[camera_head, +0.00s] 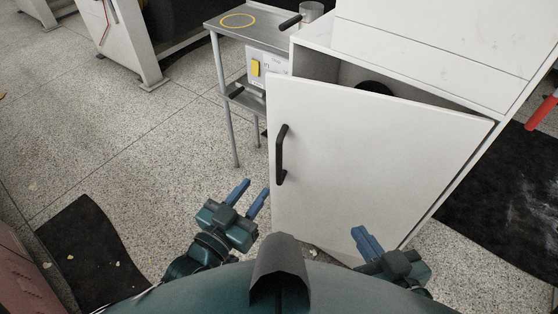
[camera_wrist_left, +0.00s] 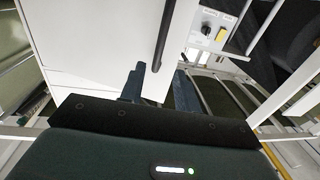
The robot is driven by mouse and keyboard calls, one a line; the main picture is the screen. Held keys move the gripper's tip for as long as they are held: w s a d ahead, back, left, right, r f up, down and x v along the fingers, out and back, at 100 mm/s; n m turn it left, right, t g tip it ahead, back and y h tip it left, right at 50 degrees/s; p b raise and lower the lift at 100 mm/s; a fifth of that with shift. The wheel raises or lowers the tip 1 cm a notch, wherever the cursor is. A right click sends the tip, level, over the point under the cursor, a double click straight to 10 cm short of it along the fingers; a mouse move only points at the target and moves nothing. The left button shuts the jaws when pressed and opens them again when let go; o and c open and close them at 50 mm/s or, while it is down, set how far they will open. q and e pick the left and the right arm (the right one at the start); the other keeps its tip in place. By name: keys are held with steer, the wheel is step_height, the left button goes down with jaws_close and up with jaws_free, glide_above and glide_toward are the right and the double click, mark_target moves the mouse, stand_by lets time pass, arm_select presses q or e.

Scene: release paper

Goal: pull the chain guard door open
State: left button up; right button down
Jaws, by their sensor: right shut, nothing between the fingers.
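The chain guard door (camera_head: 365,150) is a white panel with a black bar handle (camera_head: 281,155) near its left edge. It stands partly open, with a dark gap along its top into the white cabinet (camera_head: 430,60). My left gripper (camera_head: 247,195) is open and empty, below and left of the handle and apart from it. In the left wrist view the handle (camera_wrist_left: 164,38) rises just beyond and between the spread fingers (camera_wrist_left: 155,84). My right gripper (camera_head: 362,241) is shut and empty, in front of the door's lower part. The cabinet's inside is mostly hidden.
A grey metal stand (camera_head: 262,22) with a yellow ring on top is left of the cabinet. A control box with a yellow switch (camera_head: 255,68) hangs there. Black mats (camera_head: 88,250) lie at lower left and right (camera_head: 510,200).

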mark_target(277, 159)
arm_select(q)
steer(key=b+x, duration=0.1)
steer(key=x, duration=1)
steer(key=shift+w+d, duration=0.15)
steer(key=shift+w, duration=0.15)
jaws_close()
